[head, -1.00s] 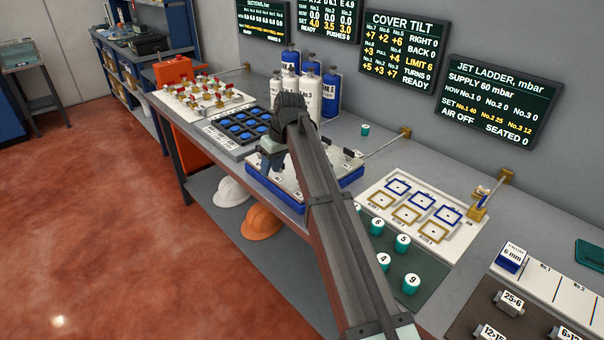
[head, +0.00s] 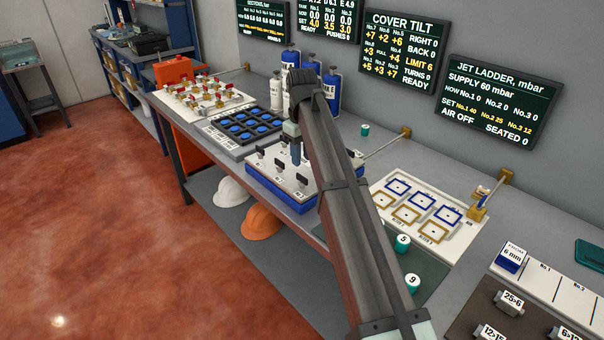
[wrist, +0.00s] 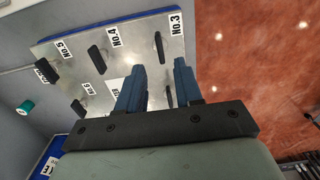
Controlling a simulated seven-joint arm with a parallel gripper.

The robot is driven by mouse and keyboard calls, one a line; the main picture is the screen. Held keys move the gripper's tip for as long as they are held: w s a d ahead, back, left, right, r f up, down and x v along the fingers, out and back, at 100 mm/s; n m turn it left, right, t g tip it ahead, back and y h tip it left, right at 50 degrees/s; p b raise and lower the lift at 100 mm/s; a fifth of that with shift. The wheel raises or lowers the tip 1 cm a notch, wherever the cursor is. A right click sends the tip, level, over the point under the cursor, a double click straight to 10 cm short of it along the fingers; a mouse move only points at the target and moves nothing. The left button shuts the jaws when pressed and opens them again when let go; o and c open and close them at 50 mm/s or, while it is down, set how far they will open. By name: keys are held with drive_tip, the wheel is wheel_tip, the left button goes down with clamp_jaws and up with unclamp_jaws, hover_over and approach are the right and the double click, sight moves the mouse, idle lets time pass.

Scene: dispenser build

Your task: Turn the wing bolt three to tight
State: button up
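The wing bolt three (wrist: 159,47) is a dark upright wing beside the No.3 label in the wrist view. It stands on a pale metal cover (wrist: 125,45). My gripper (wrist: 159,66) has two blue fingers spread apart with nothing held between them. In the wrist view bolt three appears just past the fingertips, between their lines, apart from both. In the head view my gripper (head: 294,158) points down over the blue-edged cover (head: 268,184); my forearm hides its right part. I cannot tell bolt three apart there.
Other wing bolts stand close by, including those at No.4 (wrist: 98,60) and No.5 (wrist: 66,49). Blue and white bottles (head: 331,92) stand behind the cover. A black tray with blue discs (head: 243,127) is to its left. The COVER TILT screen (head: 402,50) reads TURNS 0, READY.

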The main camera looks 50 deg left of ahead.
sight(302, 176)
wheel_tip(302, 176, down, 7)
drive_tip(key=shift+r, duration=0.1)
idle(0.3)
drive_tip(key=shift+c, duration=0.3)
clamp_jaws()
